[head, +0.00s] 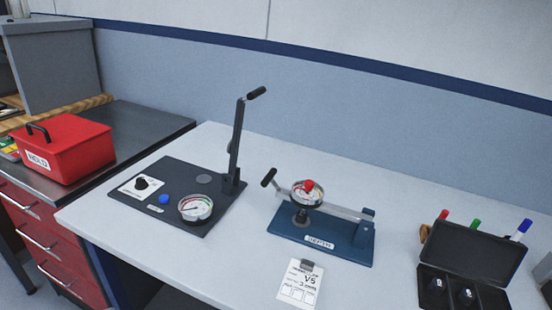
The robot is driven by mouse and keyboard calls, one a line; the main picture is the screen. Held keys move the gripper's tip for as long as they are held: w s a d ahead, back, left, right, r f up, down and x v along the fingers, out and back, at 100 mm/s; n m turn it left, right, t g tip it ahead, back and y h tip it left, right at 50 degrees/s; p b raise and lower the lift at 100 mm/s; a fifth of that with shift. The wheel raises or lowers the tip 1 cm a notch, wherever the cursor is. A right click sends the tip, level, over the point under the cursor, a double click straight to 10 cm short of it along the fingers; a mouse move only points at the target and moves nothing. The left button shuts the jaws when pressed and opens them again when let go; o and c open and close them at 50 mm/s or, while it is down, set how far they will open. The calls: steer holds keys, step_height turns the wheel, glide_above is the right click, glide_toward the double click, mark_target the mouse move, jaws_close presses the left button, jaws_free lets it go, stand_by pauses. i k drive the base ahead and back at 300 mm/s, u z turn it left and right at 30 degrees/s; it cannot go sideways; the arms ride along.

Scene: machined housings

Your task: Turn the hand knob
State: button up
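A small black knob (141,183) sits on a white marked plate at the left of a dark panel (180,230) on the white bench. The same panel carries a blue button (164,199), a round dial gauge (195,207) and an upright lever (238,140) with a black grip. A red knob-like part (309,186) shows at the dial of the blue "DEPTH" fixture (340,245), right of the panel. I cannot tell for certain which one is the hand knob; the black one looks like a turning knob. My gripper is not in view.
A red box marked "HOLD" (68,150) stands on a dark-topped red cabinet at the left. A tag card (300,284) lies at the front of the bench (240,285). An open black case (470,252) and several markers are at the right. A wall (330,90) runs behind.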

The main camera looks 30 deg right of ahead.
mark_target(309, 185)
steer(key=z, duration=0.35)
steer(key=i, duration=1.05)
steer(key=z, duration=0.7)
